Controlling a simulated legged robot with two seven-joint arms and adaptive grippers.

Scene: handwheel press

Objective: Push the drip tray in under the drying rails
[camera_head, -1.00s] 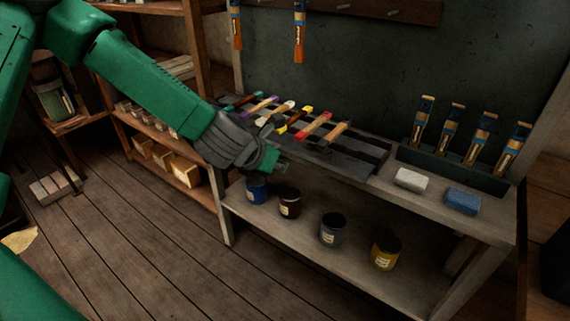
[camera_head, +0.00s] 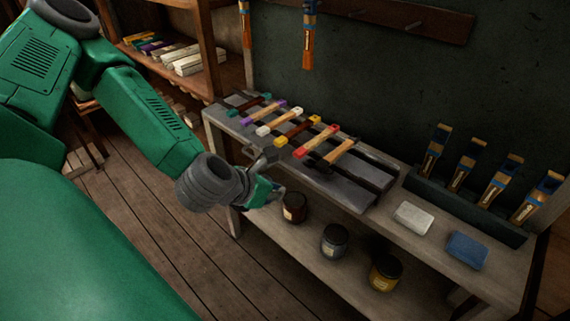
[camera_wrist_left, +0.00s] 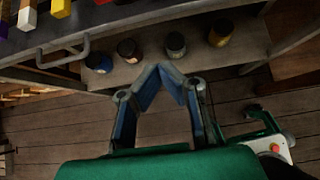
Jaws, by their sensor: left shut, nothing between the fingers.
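The drip tray (camera_head: 340,188) is a flat grey tray on the bench top, lying beneath the dark drying rails (camera_head: 372,178). Several colour-tipped brushes lie across the rails. The tray's bar handle (camera_head: 262,158) sticks out at the front left; it also shows in the left wrist view (camera_wrist_left: 62,62). My left gripper (camera_head: 274,192) is shut and empty, in front of the bench and below the handle, apart from it. In the left wrist view its fingertips (camera_wrist_left: 161,70) meet, with the handle to their upper left. The tray's far edge is hidden under the rails and brushes. My right gripper is out of view.
Several paint tins (camera_head: 334,240) stand on the lower shelf behind my left gripper. A white block (camera_head: 412,217) and a blue block (camera_head: 467,250) lie on the bench (camera_head: 400,245), near a rack of upright brushes. The plank floor before the bench is clear.

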